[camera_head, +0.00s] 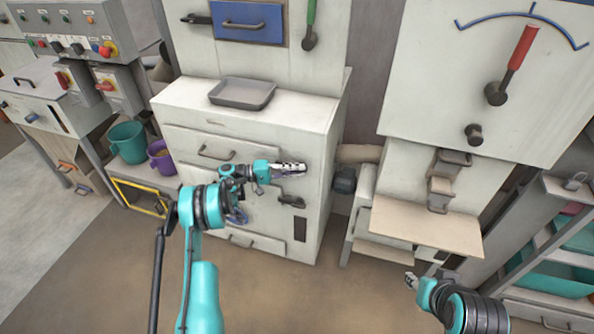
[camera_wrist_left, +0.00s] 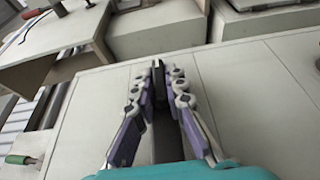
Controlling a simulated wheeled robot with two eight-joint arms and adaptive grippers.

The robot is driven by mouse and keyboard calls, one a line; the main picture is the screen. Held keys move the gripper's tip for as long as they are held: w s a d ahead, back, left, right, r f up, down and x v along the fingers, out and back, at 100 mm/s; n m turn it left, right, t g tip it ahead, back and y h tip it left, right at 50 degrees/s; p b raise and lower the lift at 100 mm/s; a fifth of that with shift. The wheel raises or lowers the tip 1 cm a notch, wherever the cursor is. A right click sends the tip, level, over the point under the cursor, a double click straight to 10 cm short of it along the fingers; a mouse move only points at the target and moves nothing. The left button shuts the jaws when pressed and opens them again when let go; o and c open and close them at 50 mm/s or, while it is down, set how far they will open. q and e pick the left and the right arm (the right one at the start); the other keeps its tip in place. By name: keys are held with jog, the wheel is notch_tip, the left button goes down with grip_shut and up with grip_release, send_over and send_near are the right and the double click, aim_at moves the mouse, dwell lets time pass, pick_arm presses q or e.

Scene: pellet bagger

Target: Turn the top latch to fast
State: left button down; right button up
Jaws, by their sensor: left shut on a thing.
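My left gripper (camera_head: 292,169) is at the upper right of the white cabinet's front (camera_head: 265,222), its fingers pointing right along the face. In the left wrist view my left gripper (camera_wrist_left: 160,85) is shut on a dark bar, the top latch (camera_wrist_left: 166,140), which lies between the two fingers. In the head view the fingers hide most of this latch, so its exact angle cannot be told. A second dark latch (camera_head: 292,202) sits just below on the same front. My right gripper (camera_head: 411,282) is low at the right, away from the cabinet; its fingers are too small to judge.
A grey tray (camera_head: 242,93) lies on the cabinet top. Teal (camera_head: 127,142) and purple (camera_head: 161,157) buckets stand left of the cabinet. A wooden shelf (camera_head: 425,226) and a red-handled lever (camera_head: 522,48) are at the right. Open floor lies in front.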

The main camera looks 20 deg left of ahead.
pick_arm(q)
jog(key=shift+w+a+r, duration=0.15)
jog(key=shift+w+r, duration=0.05)
jog(key=c, duration=1.6)
grip_release()
jog(key=shift+s, duration=0.1)
jog(key=shift+o, duration=0.2)
jog(key=shift+f, duration=0.25)
jog(key=shift+a+r, duration=0.1)
jog(key=v, duration=1.1)
jog(key=shift+a, duration=0.35)
jog(key=shift+s, duration=0.1)
